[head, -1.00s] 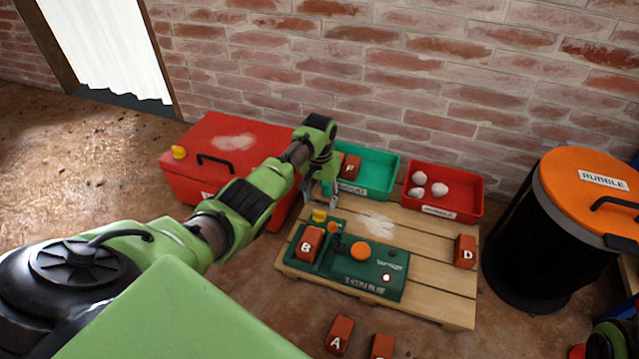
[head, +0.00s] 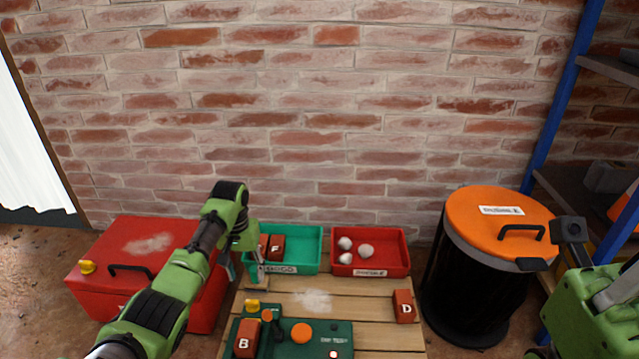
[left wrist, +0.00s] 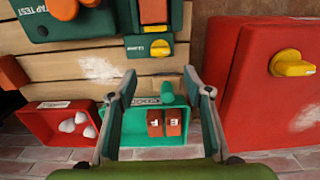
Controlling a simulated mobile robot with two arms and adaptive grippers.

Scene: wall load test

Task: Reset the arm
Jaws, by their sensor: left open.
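My left arm reaches in from the left in the head view. Its gripper (head: 246,266) is open and empty at the left front of the green bin (head: 308,248). In the left wrist view the open fingers (left wrist: 160,84) spread over the green bin (left wrist: 112,128), with nothing between them held. Bricks marked E (left wrist: 154,122) and F (left wrist: 174,121) lie in that bin; F (head: 277,246) also shows in the head view.
A green tester (head: 318,346) with brick B (head: 247,340) stands on the wooden pallet (head: 375,328). Brick D (head: 403,306) lies at its right. A red tray (head: 400,262) holds white lumps. A red box (head: 105,242), a rubble drum (head: 455,280) and a blue-post shelf (head: 560,80) flank the pallet.

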